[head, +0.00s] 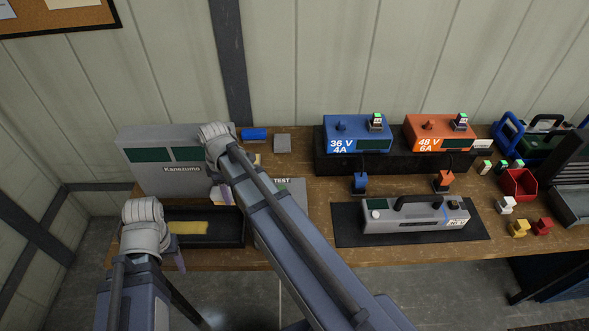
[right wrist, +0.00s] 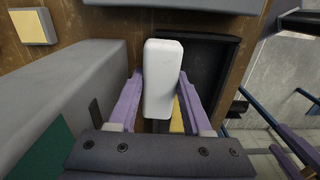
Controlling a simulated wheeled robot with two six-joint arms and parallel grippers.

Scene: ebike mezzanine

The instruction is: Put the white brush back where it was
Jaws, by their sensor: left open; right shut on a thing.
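The white brush (right wrist: 163,75) is a white rounded block in the right wrist view, between the purple fingers of my right gripper (right wrist: 158,100), which is shut on it. Beyond it is a black tray (right wrist: 226,75). In the head view my right gripper (head: 222,193) is beside the grey Kanazumo box, above the back of the tray (head: 232,232); my arm mostly hides it, and I cannot make out the brush there. My left gripper (head: 177,256) is open and empty at the tray's front left, partly hidden by its wrist.
The grey Kanazumo box (head: 157,178) stands close left of my right gripper. A yellow piece (head: 187,228) lies in the tray. A TEST plate (head: 292,187) lies to the right, partly behind my arm. Chargers (head: 357,134) and a grey device (head: 415,215) stand farther right.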

